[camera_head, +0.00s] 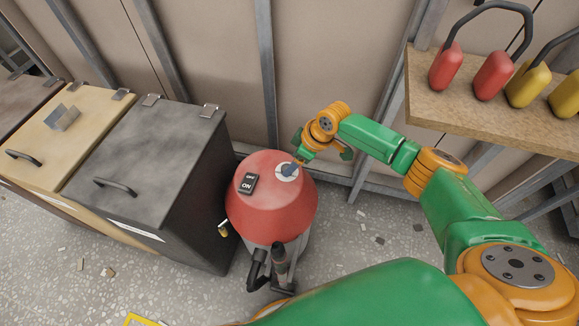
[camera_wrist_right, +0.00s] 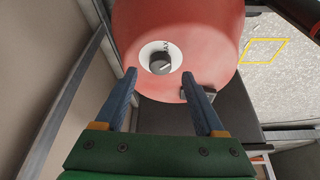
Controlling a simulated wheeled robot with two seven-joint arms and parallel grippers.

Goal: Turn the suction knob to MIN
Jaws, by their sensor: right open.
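The red vacuum (camera_head: 262,212) stands on the floor with a domed red lid. On the lid is a round white dial plate (camera_head: 280,168). In the right wrist view a dark grey suction knob (camera_wrist_right: 160,63) sits on the plate, with letters reading MAX on its upper right side. Where the knob's pointer aims is too small to tell. My right gripper (camera_wrist_right: 158,77) is open, its blue fingers on either side of the knob and their tips just short of it in the picture. In the head view the fingertips hide most of the knob. My left gripper is not in view.
A black ON/OFF switch (camera_head: 248,184) sits on the lid beside the dial. A dark grey lidded bin (camera_head: 150,155) and a tan bin (camera_head: 60,125) stand to the left. The wall is close behind.

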